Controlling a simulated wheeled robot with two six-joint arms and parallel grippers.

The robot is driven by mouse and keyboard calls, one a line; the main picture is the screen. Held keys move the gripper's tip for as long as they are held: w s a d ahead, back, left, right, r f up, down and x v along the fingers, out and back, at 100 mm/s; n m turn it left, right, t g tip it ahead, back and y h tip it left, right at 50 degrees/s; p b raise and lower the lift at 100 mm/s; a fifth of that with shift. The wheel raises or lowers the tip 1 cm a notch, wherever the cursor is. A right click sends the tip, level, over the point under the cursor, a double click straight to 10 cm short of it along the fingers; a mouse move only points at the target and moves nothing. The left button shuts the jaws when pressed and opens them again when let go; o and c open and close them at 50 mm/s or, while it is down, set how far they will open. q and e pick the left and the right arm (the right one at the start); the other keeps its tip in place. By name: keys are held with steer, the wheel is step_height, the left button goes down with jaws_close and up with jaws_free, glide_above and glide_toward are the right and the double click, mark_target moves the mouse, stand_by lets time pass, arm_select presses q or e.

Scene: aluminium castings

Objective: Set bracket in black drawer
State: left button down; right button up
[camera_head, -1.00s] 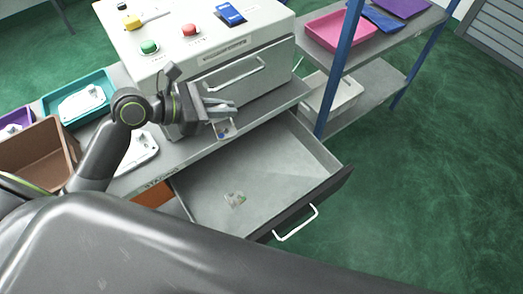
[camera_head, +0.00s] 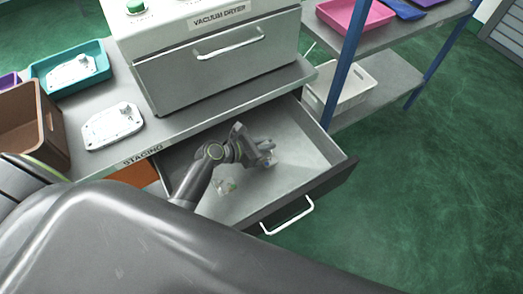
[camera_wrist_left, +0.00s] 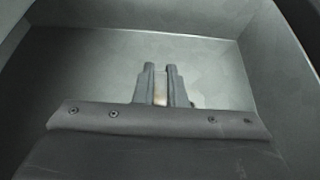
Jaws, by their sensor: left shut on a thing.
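The black drawer (camera_head: 328,188) is pulled open below the staging bench, with a dark front, a white handle and a grey inside. My left gripper (camera_head: 268,150) is inside the drawer outline, over its floor, pointing right. In the left wrist view my left gripper (camera_wrist_left: 160,72) is shut on a small pale piece, the bracket (camera_wrist_left: 160,90), mostly hidden between the fingers. The drawer's floor and walls surround the fingers there. I cannot tell whether the bracket touches the floor. My right gripper is not in view.
The vacuum dryer (camera_head: 215,70) stands on the bench behind. A white casting (camera_head: 112,126), a teal tray (camera_head: 98,50) and a brown bin (camera_head: 50,135) are at left. A blue-posted shelf is at right.

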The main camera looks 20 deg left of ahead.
arm_select(q)
steer(key=shift+f+b, duration=0.65)
steer(key=shift+f, duration=1.45)
steer(key=shift+f, duration=0.2)
steer(key=c, duration=1.5)
jaws_free()
steer(key=shift+r, duration=0.15)
steer(key=shift+s+a+r, duration=0.1)
steer(key=shift+r, duration=0.1)
steer(key=p+v, duration=0.1)
steer(key=v, duration=1)
steer(key=shift+s+a, duration=0.25)
